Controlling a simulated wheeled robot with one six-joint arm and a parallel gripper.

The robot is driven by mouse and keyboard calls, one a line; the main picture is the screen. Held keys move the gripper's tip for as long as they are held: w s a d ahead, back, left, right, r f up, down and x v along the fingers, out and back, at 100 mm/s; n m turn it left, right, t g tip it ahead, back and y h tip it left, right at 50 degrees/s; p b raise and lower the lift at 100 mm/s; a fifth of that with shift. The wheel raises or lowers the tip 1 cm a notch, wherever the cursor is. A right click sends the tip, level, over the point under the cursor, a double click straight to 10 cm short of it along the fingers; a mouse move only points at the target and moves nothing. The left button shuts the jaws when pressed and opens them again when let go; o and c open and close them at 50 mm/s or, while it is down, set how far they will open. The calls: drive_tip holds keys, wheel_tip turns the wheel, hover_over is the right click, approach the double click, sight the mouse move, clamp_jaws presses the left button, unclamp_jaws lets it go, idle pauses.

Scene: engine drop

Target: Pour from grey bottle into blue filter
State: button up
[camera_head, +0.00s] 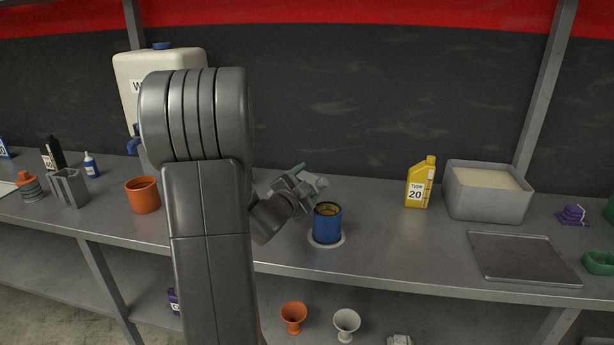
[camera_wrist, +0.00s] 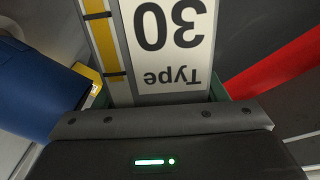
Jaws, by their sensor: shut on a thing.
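The blue filter (camera_head: 327,229) stands upright on a pale round base on the bench, with an amber-yellow inside at its open top. My gripper (camera_head: 297,182) is just above and left of it. It is shut on the grey bottle (camera_head: 320,184), which looks tipped over, with its end near the filter's opening. In the wrist view the bottle (camera_wrist: 122,85) fills the middle, its "Type 30" label upside down between green finger edges. The blue filter (camera_wrist: 38,85) shows at the left there. My arm hides part of the bench, and I cannot see any liquid stream.
A yellow "Type 20" bottle (camera_head: 419,184) and a grey bin (camera_head: 487,200) stand right of the filter. A flat tray (camera_head: 522,258) lies at the right. An orange cup (camera_head: 143,195) and a white water tank (camera_head: 125,80) are at the left. Bench between filter and tray is clear.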

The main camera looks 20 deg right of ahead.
drive_tip(key=o, duration=0.6)
drive_tip(key=c, duration=0.6)
drive_tip(key=shift+r+p, duration=2.45)
drive_tip(key=shift+r, duration=1.2)
drive_tip(key=shift+n+p, duration=1.45)
drive_tip(key=shift+n, duration=0.95)
drive_tip(key=shift+n+p, duration=1.3)
drive_tip(key=shift+n, duration=1)
drive_tip(key=shift+f, duration=0.1)
